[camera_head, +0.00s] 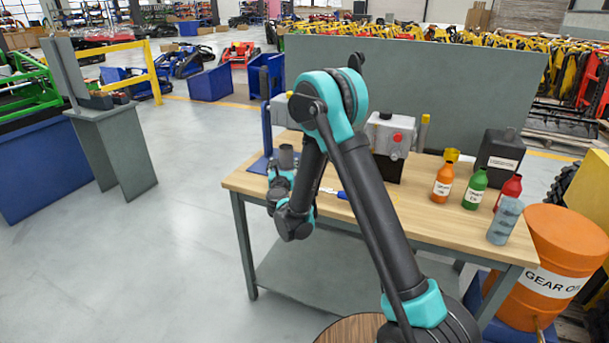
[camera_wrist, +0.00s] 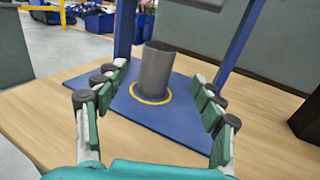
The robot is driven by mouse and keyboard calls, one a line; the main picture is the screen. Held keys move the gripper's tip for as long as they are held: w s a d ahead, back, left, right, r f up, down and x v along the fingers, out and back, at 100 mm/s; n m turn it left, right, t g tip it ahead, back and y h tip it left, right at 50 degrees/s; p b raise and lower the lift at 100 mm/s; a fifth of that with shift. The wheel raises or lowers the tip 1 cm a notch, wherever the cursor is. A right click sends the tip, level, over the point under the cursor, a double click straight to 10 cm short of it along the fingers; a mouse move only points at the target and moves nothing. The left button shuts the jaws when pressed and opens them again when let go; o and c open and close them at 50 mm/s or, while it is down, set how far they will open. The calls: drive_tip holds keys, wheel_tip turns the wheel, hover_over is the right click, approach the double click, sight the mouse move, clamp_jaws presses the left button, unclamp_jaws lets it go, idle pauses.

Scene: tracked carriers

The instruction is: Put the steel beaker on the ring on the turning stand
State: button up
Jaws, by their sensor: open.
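The steel beaker (camera_wrist: 157,68) is a dark grey cylinder. It stands upright on the yellow ring (camera_wrist: 136,96) marked on the blue base plate of the stand (camera_wrist: 185,122). The ring shows at the beaker's left and front; the far side is hidden. My gripper (camera_wrist: 160,82) is open, with one finger on each side of the beaker and a clear gap on both sides. In the head view the beaker (camera_head: 286,156) shows just above my gripper (camera_head: 281,181), and the blue stand (camera_head: 258,164) is at the workbench's left end.
Blue uprights (camera_wrist: 236,45) rise behind the beaker. An orange drum (camera_head: 570,250) stands at the right.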

drive_tip(key=s+d+r+n+y, duration=0.3)
drive_tip(key=r+n+y, duration=0.1)
drive_tip(key=r+n, duration=0.6)
drive_tip(key=s+d+n+g+y, duration=0.35)
drive_tip(key=s+n, duration=0.25)
drive_tip(key=n, duration=0.4)
drive_tip(key=s+d+f+n+g+h, duration=0.2)
drive_tip(key=s+d+f+n, duration=0.3)
drive_tip(key=s+d, duration=0.3)
drive_tip(key=s+d+f+n+g+h, duration=0.3)
drive_tip(key=s+d+f+n+g, duration=0.2)
drive_tip(key=s+d, duration=0.4)
drive_tip(key=s+d+f+n+g+h, duration=0.3)
drive_tip(key=s+d+f+n, duration=0.2)
drive_tip(key=s+d, duration=0.4)
drive_tip(key=s+f, duration=0.1)
drive_tip(key=s, duration=0.3)
drive_tip(key=shift+s, duration=0.4)
